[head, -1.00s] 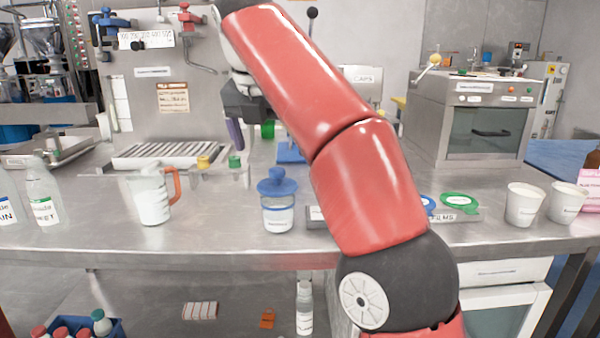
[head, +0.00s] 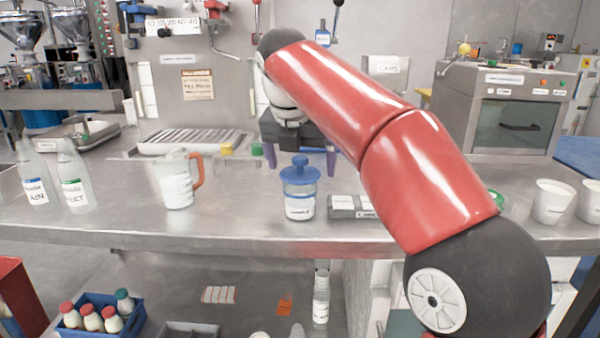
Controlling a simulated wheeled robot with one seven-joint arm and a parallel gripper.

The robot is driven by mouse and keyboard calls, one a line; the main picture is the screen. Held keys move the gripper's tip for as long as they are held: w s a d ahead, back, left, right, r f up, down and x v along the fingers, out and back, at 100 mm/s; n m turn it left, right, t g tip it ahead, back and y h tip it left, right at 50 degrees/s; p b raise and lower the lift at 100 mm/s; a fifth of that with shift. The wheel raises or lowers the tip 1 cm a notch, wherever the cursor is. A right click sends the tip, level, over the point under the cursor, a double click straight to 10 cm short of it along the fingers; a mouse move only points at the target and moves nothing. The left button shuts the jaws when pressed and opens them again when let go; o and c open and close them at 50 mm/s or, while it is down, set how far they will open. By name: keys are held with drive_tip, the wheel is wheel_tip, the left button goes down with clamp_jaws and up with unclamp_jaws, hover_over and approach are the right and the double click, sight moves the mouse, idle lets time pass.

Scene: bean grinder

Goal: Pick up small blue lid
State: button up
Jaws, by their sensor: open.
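A clear jar (head: 300,205) with a white label and pale contents stands upright near the front edge of the steel counter. A blue lid (head: 300,176) with a round knob sits on top of it. My gripper (head: 301,169) is open and empty, pointing down. Its two purple fingers show to the left and right of the lid's knob in the picture. The gripper seems to be behind or above the lid. How far apart they are in depth I cannot tell. No contact shows.
A measuring jug (head: 176,182) with an orange handle and bottles (head: 72,182) stand to the left. A low grey labelled box (head: 352,207) is just right of the jar. White cups (head: 550,201) are at the far right. The counter between jug and jar is clear.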

drive_tip(key=c, duration=1)
drive_tip(key=shift+c, duration=0.2)
drive_tip(key=shift+r, duration=0.15)
